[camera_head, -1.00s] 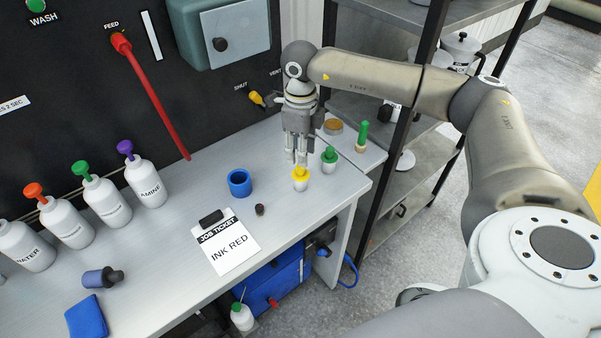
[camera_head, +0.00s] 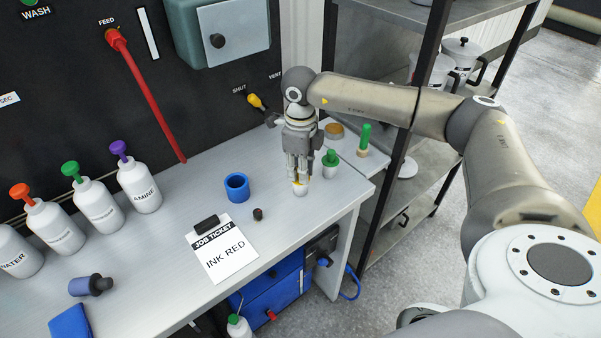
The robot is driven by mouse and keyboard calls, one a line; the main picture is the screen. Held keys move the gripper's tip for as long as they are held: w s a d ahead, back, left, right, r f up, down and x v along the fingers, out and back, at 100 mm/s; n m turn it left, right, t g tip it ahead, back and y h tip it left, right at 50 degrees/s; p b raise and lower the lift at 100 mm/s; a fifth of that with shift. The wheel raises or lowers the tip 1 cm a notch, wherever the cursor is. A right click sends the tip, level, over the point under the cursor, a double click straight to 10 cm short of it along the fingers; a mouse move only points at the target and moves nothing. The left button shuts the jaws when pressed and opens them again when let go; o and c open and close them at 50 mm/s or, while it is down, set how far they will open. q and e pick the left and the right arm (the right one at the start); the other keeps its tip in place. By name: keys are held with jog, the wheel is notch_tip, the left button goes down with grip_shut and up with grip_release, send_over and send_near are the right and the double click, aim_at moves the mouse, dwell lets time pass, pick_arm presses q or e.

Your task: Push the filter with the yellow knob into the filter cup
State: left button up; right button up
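The filter with the yellow knob (camera_head: 300,190) stands upright near the right end of the grey bench, its white body below the fingers. My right gripper (camera_head: 298,179) points down over it, with its fingers at the yellow knob. Only bits of yellow show between the fingers, and I cannot tell whether they are closed on the knob. A blue round cup (camera_head: 237,188), open at the top, stands to the left on the bench; it looks like the filter cup. My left gripper is out of view.
A filter with a green knob (camera_head: 330,165) stands close to the right of my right gripper. A job ticket clipboard (camera_head: 225,250) reading INK RED and a small dark cap (camera_head: 258,214) lie in front. Several white bottles (camera_head: 142,190) stand at left.

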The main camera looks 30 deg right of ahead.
grip_shut()
jog(key=shift+r, duration=0.1)
jog(key=shift+r+p, duration=1.6)
jog(key=shift+r, duration=0.85)
jog(key=shift+o, duration=0.6)
grip_release()
grip_shut()
